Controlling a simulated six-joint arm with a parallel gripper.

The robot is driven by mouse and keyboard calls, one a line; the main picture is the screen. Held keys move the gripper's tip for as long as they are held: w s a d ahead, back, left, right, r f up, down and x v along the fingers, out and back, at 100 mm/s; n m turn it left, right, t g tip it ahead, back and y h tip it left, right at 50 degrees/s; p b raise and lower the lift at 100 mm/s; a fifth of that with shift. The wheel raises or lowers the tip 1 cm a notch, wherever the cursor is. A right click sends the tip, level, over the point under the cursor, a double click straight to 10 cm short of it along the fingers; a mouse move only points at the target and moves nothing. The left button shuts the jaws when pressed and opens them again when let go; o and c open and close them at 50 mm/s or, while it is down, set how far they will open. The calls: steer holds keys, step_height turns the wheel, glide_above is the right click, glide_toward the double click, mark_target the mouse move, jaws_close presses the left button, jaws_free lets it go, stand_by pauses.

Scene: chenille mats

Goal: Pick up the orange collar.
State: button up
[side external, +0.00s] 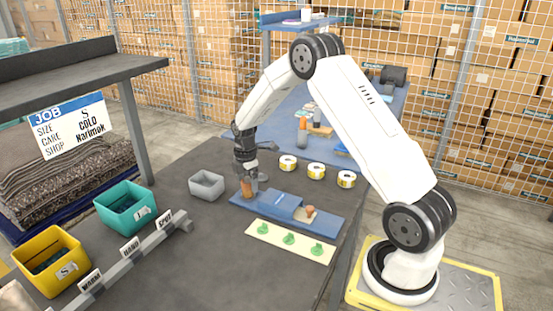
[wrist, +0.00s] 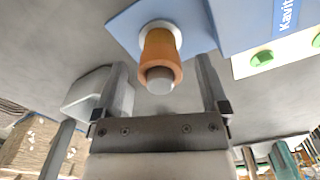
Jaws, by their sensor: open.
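The orange collar (wrist: 160,48) sits around a peg with a pale rounded end (wrist: 160,79), seen close up in the wrist view. A whitish ring (wrist: 159,27) shows at its far end, against the blue board (wrist: 128,22). In the side view the collar (side external: 248,188) stands at the left end of the blue board (side external: 332,221), partly covered by the fingers. My gripper (wrist: 161,62) is open, with one finger on each side of the collar and a visible gap on both sides. In the side view my gripper (side external: 247,178) points down over it.
A grey bin (side external: 207,185) stands just left of the board. A cream strip with green pieces (side external: 262,233) lies in front. Several yellow-white rolls (side external: 316,171) stand behind. Teal (side external: 124,207) and yellow (side external: 50,260) bins are at the left. The dark tabletop between is mostly clear.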

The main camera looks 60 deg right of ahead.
stand_by(0.3)
jaws_close()
steer(key=shift+r, duration=0.1)
steer(key=shift+r, duration=4.95)
